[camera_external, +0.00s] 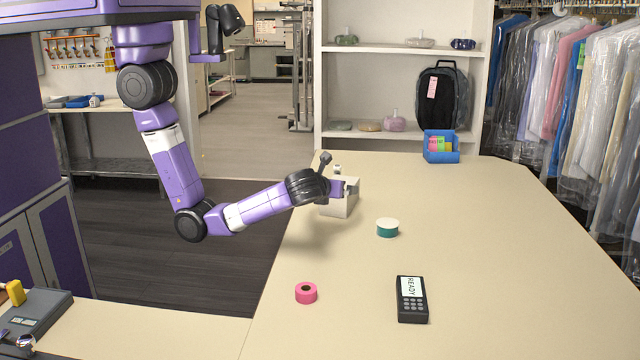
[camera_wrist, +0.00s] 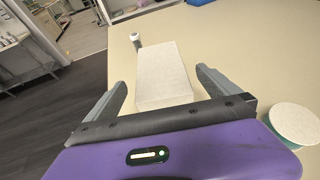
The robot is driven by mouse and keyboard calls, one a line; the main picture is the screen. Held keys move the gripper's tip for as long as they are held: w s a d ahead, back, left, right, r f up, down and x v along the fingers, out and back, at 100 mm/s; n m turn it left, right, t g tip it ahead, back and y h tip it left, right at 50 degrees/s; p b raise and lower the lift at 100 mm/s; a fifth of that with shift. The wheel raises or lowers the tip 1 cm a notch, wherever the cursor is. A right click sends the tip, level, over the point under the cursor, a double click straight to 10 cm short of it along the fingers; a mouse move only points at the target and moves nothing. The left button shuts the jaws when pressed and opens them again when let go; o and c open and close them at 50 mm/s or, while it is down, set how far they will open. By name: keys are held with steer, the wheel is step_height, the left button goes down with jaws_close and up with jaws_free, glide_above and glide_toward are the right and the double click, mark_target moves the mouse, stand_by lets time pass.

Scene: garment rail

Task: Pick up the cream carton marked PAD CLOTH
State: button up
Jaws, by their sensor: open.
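A cream carton (camera_external: 341,205) stands on the counter (camera_external: 480,220), partly hidden behind my gripper in the external view. In the wrist view the carton (camera_wrist: 165,72) lies ahead, between the lines of the two fingers. No PAD CLOTH marking is readable on the faces I see. My gripper (camera_external: 346,187) is at the carton in the external view. In the wrist view my gripper (camera_wrist: 160,85) is open, with one finger to each side of the carton's near end and a gap on both sides. Nothing is gripped.
A teal-sided roll with a pale top (camera_external: 388,228) sits right of the carton. A pink roll (camera_external: 306,293) and a black terminal reading READY (camera_external: 411,299) are nearer. A blue bin (camera_external: 440,147) stands at the back. A small white-topped item (camera_wrist: 136,39) is beside the carton's far end.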

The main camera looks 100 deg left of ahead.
steer(key=shift+s+d+f, duration=0.1)
steer(key=shift+d+f, duration=0.1)
steer(key=shift+f, duration=0.05)
steer(key=shift+a+f, duration=0.15)
steer(key=shift+a, duration=0.1)
steer(key=shift+x, duration=3.5)
steer(key=c, duration=1.6)
